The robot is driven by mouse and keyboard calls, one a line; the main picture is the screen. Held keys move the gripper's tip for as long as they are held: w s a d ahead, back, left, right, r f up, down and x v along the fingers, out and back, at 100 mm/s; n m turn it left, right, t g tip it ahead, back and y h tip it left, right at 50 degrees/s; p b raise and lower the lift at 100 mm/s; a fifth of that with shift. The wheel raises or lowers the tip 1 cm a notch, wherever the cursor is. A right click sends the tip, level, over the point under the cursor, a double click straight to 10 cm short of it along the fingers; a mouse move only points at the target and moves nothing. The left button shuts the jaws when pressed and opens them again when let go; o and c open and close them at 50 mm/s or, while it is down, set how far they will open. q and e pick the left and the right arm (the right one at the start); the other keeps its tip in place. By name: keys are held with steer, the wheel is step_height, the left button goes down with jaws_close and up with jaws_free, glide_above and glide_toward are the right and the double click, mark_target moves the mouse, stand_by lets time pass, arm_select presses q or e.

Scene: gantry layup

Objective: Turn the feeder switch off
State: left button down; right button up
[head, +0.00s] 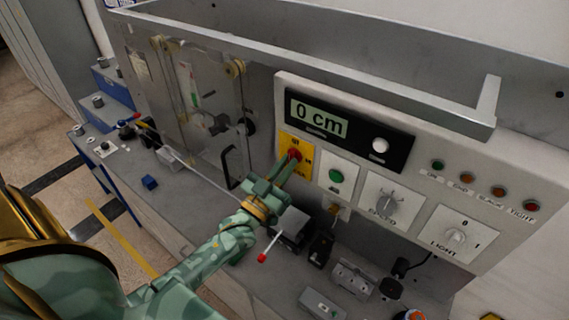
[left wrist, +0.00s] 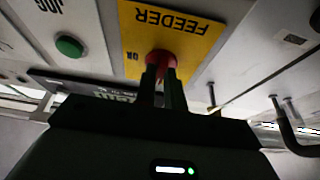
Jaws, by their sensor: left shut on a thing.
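The feeder switch is a red knob (head: 294,154) on a yellow plate (head: 288,141) at the left end of the control panel. In the left wrist view the red knob (left wrist: 160,59) sits on the yellow plate (left wrist: 190,38), which reads FEEDER, with ON beside the knob. My left gripper (head: 287,170) reaches up to the panel and is shut on the knob. In the left wrist view its two fingers (left wrist: 162,80) close around the knob and hide part of it. The knob's exact angle is hard to tell. My right gripper is not in view.
The panel (head: 420,215) also carries a green button (head: 336,176), a SPEED dial (head: 385,203), a LIGHT switch (head: 456,236) and a display (head: 318,118) reading 0 cm. Below, a grey bench holds several small boxes. A metal rail (head: 300,68) runs above the panel.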

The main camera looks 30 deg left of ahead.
arm_select(q)
steer(key=shift+f+n, duration=0.15)
steer(key=shift+n, duration=0.25)
steer(key=c, duration=1.5)
jaws_free()
steer(key=shift+r+b+v, duration=0.2)
steer(key=shift+b+v, duration=2.05)
steer(key=shift+v, duration=5.95)
steer(key=shift+d, duration=0.15)
